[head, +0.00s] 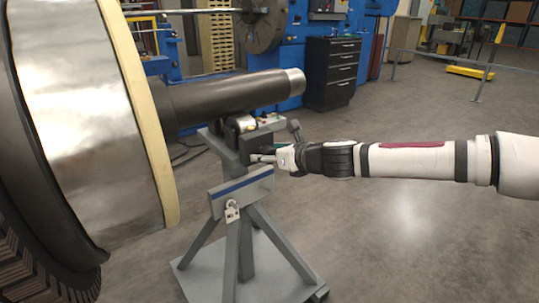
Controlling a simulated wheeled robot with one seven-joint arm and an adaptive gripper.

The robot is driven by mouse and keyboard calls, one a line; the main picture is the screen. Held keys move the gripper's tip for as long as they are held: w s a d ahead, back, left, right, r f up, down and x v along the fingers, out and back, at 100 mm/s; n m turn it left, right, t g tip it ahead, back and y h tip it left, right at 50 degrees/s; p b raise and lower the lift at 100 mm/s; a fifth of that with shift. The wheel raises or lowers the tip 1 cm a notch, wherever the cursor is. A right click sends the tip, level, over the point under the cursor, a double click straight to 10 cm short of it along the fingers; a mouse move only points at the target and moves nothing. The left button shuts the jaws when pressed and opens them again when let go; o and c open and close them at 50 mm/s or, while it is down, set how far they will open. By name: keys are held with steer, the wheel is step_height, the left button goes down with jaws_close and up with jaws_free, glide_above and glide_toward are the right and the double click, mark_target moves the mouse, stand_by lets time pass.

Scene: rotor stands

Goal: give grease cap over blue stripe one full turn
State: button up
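A grey rotor stand (247,235) holds up the end of a dark shaft and carries a plate with a blue stripe (238,187) on its front. My gripper (262,158) reaches in from the right, just above the striped plate and against or very close to the stand's dark bearing block (262,143). Its fingers point left. I cannot make out a grease cap clearly; the fingertips cover or blend with the spot above the stripe. Whether the fingers are open or closed on something is too small to tell.
The dark rotor shaft (225,96) lies over the stand, with a large metal rotor body (85,110) at left. A padlock (232,211) hangs below the stripe. A short lever (295,130) sticks up near my wrist. Floor at the right is clear; a black drawer cabinet (331,72) stands behind.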

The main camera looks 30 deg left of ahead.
steer(key=shift+d, duration=0.1)
steer(key=v, duration=1.1)
steer(key=shift+d, duration=0.35)
steer(key=shift+s+r, duration=0.15)
